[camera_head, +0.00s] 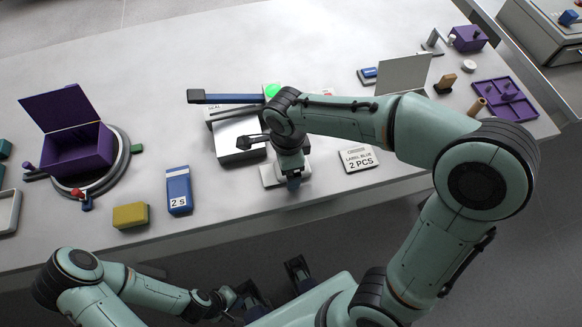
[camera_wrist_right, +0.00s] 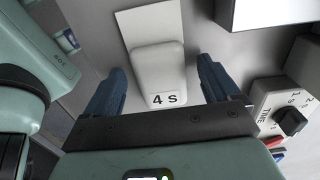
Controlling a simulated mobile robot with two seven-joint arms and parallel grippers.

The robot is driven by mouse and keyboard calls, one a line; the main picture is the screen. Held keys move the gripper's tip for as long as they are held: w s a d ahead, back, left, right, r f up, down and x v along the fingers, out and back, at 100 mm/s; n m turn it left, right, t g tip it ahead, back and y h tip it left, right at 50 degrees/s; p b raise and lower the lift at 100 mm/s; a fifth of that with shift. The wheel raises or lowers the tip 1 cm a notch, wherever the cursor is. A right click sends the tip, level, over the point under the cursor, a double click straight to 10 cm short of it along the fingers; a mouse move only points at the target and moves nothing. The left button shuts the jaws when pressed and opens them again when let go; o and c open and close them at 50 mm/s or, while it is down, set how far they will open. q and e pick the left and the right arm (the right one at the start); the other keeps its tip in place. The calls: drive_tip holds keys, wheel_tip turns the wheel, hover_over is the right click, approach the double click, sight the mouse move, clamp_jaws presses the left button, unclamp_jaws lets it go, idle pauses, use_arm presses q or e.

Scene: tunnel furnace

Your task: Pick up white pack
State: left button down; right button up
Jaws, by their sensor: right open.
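The white pack (camera_wrist_right: 158,65), marked "4 s", lies in the right wrist view between the fingers of my right gripper (camera_wrist_right: 160,88). The fingers are open, one on each side of the pack, with visible gaps. In the head view, white parts of the pack (camera_head: 268,176) show under my right gripper (camera_head: 292,181), near the table's front edge; the wrist and fingers hide the rest. My left gripper (camera_head: 243,298) is low in the head view, in front of the table and away from the pack. Its fingers are too unclear to judge.
A sealing device (camera_head: 238,138) with a long blue lever (camera_head: 228,98) stands just behind the pack. A blue pack marked "2 s" (camera_head: 179,190) and a yellow block (camera_head: 131,215) are to the left.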

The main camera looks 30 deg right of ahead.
drive_tip(key=c, duration=1.2)
drive_tip(key=shift+r, duration=0.1)
